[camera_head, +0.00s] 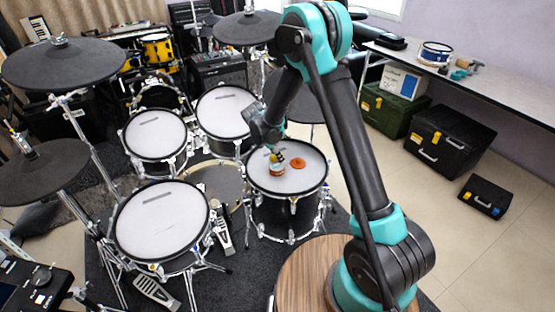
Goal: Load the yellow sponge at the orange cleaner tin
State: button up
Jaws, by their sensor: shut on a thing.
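My gripper (275,156) is over the pad of the right-hand front drum, pointing down. It is shut on a small yellow-tan piece, which I take to be the yellow sponge (277,170). The fingers hide part of it, and I cannot tell whether its underside touches the pad. The orange cleaner tin (298,163) shows as a flat, round orange shape on the same pad. It lies just right of the sponge, and a small gap seems to separate them.
The white drum pad (312,178) has bare room around both things. Other drums, such as the front left one (160,222), and a dark cymbal (248,28) stand around. A round wooden top (308,275) is in front. Black cases (450,138) stand at right.

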jog(key=shift+r, duration=2.25)
